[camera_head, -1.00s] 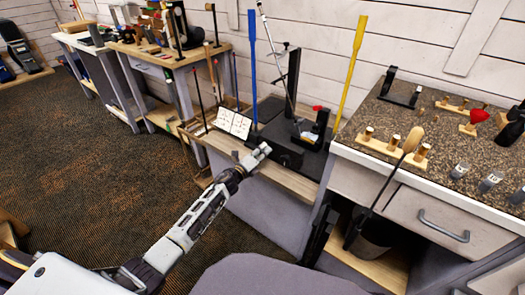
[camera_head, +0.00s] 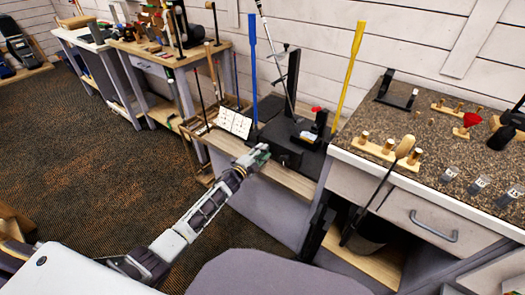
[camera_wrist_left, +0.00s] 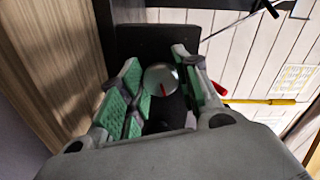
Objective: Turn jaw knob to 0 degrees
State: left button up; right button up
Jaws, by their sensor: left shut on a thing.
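The jaw knob (camera_wrist_left: 161,79) is a round silver disc with a short red mark on its lower half in the left wrist view. It sits on a black vise machine (camera_head: 289,153) on the wooden bench. My left gripper (camera_head: 257,156) is at the front left of the machine. In the left wrist view its green-padded fingers (camera_wrist_left: 160,92) stand on both sides of the knob, shut on it. The head view hides the knob behind the gripper. My right gripper is not in view.
A silver club shaft (camera_head: 279,58) leans by the machine's black post (camera_head: 292,80). A blue rod (camera_head: 253,65) and a yellow rod (camera_head: 350,75) stand near it. A white card (camera_head: 235,122) is to the left. A granite-topped counter (camera_head: 430,130) is at right.

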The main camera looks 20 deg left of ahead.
pick_arm(q)
jog(key=n+p, duration=0.3)
jog(key=n, duration=0.8)
jog(key=shift+f+p, duration=0.1)
jog(key=shift+p, duration=0.3)
jog(key=shift+f+n, duration=0.1)
jog(key=shift+n, duration=1.7)
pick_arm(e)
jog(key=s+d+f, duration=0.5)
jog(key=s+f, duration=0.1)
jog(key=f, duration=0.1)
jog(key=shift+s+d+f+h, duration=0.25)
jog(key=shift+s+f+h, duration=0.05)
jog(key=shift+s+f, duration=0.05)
pick_arm(q)
jog(key=shift+s+d, duration=0.1)
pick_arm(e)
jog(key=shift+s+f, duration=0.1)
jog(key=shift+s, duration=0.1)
pick_arm(q)
jog(key=o, duration=0.9)
jog(key=shift+o, duration=0.4)
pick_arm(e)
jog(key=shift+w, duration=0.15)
